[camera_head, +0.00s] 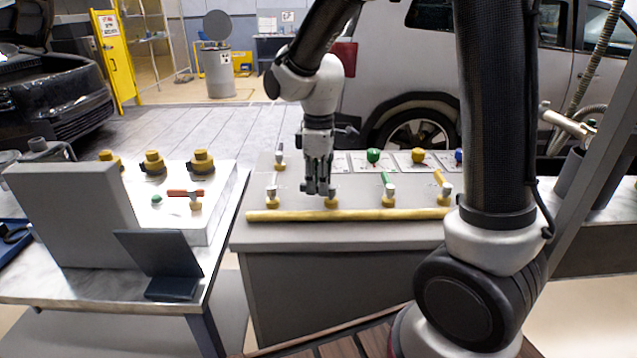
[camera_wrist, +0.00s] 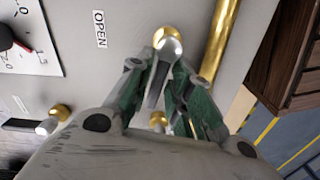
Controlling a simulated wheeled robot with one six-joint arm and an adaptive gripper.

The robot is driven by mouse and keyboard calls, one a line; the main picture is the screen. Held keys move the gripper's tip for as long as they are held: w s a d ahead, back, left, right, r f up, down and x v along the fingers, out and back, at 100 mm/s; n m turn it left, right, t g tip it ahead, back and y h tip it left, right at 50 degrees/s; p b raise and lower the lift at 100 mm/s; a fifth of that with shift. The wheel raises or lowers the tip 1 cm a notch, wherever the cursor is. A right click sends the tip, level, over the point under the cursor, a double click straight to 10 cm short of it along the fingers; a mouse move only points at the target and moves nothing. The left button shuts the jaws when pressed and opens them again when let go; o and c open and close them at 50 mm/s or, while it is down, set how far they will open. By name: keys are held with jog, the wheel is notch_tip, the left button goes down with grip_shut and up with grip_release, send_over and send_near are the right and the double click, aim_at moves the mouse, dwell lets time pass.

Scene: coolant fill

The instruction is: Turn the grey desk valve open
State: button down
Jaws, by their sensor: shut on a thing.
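The grey desk valve has a brass body (camera_head: 331,202) under my gripper, on the desk beside the brass pipe. In the wrist view its silver hub (camera_wrist: 170,48) and brass cap (camera_wrist: 168,34) show, with the dark grey lever (camera_wrist: 156,84) running back between my fingers. My gripper (camera_head: 318,190) points down onto this valve. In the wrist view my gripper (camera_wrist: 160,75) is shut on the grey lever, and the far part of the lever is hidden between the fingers. An OPEN label (camera_wrist: 99,29) is on the desk left of the valve in that view.
A brass pipe (camera_head: 350,214) runs along the desk's front. Neighbouring valves stand close: one at left (camera_head: 271,192), a green-handled one (camera_head: 389,192) and a yellow-handled one (camera_head: 443,188). Gauges with coloured knobs stand behind. A red-handled valve (camera_head: 195,198) sits on the left bench.

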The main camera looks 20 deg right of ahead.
jog(key=m, duration=0.3)
jog(key=w+m, duration=0.1)
jog(key=shift+d+m, duration=0.3)
jog(key=shift+d, duration=0.1)
jog(key=m, duration=0.2)
jog(key=d+m, duration=0.1)
jog(key=shift+w+m, duration=0.2)
jog(key=shift+m, duration=0.2)
jog(key=m, duration=0.3)
jog(key=shift+d, duration=0.4)
jog(key=shift+d+m, duration=0.25)
jog(key=shift+m, duration=0.75)
jog(key=shift+d+m, duration=0.2)
jog(key=shift+m, duration=0.8)
jog(key=c, duration=1.5)
grip_release()
